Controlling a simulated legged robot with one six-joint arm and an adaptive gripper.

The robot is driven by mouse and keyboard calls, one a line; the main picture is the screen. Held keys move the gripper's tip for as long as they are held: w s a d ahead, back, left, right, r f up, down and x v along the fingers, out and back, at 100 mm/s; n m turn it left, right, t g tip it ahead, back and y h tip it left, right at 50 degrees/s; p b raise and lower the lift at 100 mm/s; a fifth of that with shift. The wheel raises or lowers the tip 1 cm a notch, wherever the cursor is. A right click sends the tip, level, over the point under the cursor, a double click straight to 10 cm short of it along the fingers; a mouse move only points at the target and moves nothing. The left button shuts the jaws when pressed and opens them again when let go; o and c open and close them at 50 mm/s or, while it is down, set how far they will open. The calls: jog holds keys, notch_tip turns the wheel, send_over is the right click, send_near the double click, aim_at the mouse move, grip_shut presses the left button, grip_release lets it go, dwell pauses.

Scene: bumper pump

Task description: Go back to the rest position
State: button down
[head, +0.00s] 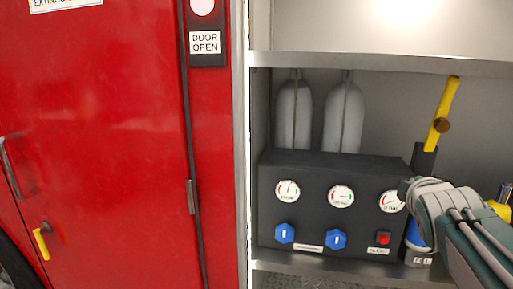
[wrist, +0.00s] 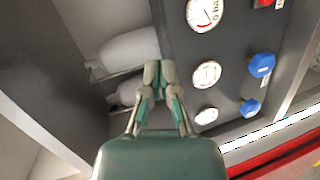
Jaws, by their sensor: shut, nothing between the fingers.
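My gripper (wrist: 158,68) shows in the wrist view with its fingers together and nothing between them. The pump panel (wrist: 190,60) with its gauges lies beyond and to the right of the fingers. In the head view my arm reaches in from the lower right, and its end (head: 418,190) covers part of the right side of the dark pump panel (head: 330,222). The fingertips are hard to make out there. I cannot tell whether the arm touches the panel.
Two grey cylinders (head: 294,112) stand behind the panel. A yellow lever (head: 442,115) rises at its right. Blue knobs (head: 285,233) and a red button (head: 383,238) project from its front. A metal shelf (head: 375,62) runs above. A red door (head: 100,130) fills the left.

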jog(key=s+a+f+m+g+y, duration=0.5)
jog(key=s+a+f+m+g, duration=0.3)
jog(key=s+a+f+m, duration=0.4)
jog(key=s+a+f, duration=0.4)
jog(key=s+f, duration=0.2)
jog(key=shift+s+f+y, duration=0.25)
jog(key=shift+f+y, duration=0.05)
jog(key=shift+y, duration=0.1)
dwell(1.5)
